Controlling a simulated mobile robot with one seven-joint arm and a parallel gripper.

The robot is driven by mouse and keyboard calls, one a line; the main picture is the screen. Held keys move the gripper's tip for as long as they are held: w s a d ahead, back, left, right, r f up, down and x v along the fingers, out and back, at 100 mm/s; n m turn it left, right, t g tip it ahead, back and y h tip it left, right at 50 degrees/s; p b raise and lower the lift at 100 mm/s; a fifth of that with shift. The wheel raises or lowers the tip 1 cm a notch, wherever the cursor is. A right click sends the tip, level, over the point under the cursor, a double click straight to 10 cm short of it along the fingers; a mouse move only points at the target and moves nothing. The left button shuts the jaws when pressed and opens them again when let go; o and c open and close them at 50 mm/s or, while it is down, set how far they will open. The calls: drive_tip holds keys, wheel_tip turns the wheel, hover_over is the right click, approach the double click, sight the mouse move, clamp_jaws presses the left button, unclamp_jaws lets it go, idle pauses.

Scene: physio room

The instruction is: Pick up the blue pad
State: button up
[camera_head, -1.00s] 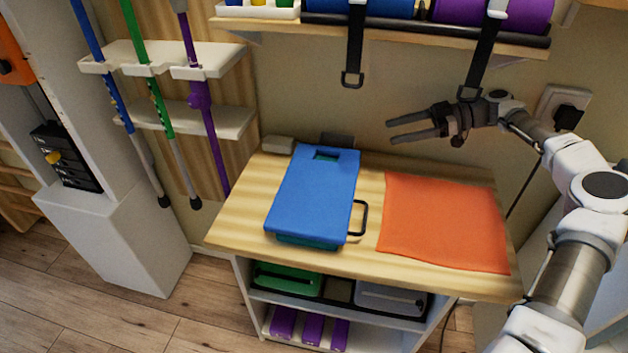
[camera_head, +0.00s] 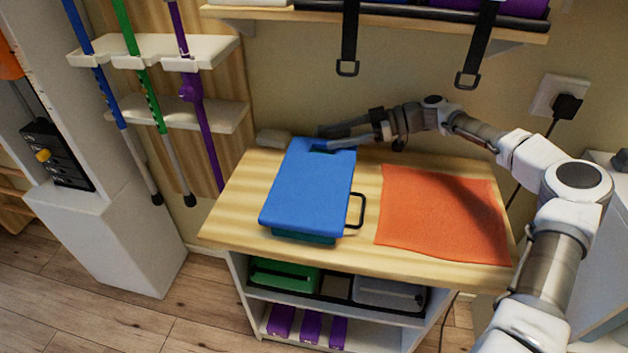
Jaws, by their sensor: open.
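I cannot tell whether the fingers touch the pad. The far finger is partly hidden behind the near one and the pad's edge.
An orange cloth (camera_head: 442,215) lies on the right of the wooden top (camera_head: 225,213). A small beige block (camera_head: 273,138) sits behind the pad. Black straps (camera_head: 348,45) hang from the shelf above. Poles stand in a white rack (camera_head: 160,50) at left.

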sight(317, 140)
drive_tip(key=x, duration=0.3)
drive_tip(key=shift+a+f, duration=0.1)
drive_tip(key=shift+a, duration=0.2)
clamp_jaws()
